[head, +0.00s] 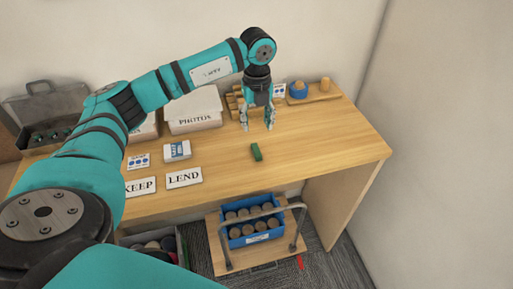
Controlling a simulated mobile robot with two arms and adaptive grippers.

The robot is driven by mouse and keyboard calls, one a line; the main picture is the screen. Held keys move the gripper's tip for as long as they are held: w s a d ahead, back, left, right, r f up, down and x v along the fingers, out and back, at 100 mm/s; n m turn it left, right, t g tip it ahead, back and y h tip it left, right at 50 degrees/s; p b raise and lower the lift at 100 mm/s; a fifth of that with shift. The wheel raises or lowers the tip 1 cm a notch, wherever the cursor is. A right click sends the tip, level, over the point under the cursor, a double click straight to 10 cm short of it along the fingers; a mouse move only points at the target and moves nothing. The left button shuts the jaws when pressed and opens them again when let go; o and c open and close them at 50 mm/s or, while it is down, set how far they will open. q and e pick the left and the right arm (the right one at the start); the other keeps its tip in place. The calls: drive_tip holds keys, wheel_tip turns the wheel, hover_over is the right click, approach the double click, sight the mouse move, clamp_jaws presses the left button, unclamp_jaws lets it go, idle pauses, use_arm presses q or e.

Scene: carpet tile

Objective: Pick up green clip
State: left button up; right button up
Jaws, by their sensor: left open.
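The green clip (256,152) is a small dark green block lying on the wooden table (310,140), right of its middle. My left gripper (258,122) points down above the table, behind and slightly above the clip in the head view. Its fingers are apart with nothing between them. The clip is in full view and apart from the fingers. My right gripper does not show.
The LEND (184,178) and KEEP (139,187) cards and a small white box (177,151) lie left of the clip. A PHOTOS box (194,110) and a wooden rack (235,103) stand behind. A blue crate (251,234) sits on a cart below.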

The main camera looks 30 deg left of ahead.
sight(255, 146)
use_arm(q)
drive_tip(key=f, duration=0.3)
drive_tip(key=shift+w+f+p, duration=0.1)
drive_tip(key=shift+w+p, duration=0.1)
drive_tip(key=shift+p, duration=0.1)
drive_tip(key=shift+s+f, duration=0.1)
drive_tip(key=shift+f, duration=0.4)
drive_tip(key=shift+s+f+p, duration=0.1)
drive_tip(key=shift+f+p, duration=0.15)
drive_tip(key=shift+p, duration=0.1)
drive_tip(key=f, duration=0.1)
drive_tip(key=f+p, duration=0.1)
drive_tip(key=f, duration=0.2)
drive_tip(key=shift+s+a+f+p, duration=0.15)
drive_tip(key=shift+a+f+p, duration=0.1)
drive_tip(key=shift+p, duration=0.1)
drive_tip(key=shift+f, duration=0.1)
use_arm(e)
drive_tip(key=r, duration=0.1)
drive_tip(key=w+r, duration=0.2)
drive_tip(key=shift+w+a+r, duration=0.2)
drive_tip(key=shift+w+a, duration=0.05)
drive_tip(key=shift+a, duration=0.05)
use_arm(q)
drive_tip(key=c, duration=0.9)
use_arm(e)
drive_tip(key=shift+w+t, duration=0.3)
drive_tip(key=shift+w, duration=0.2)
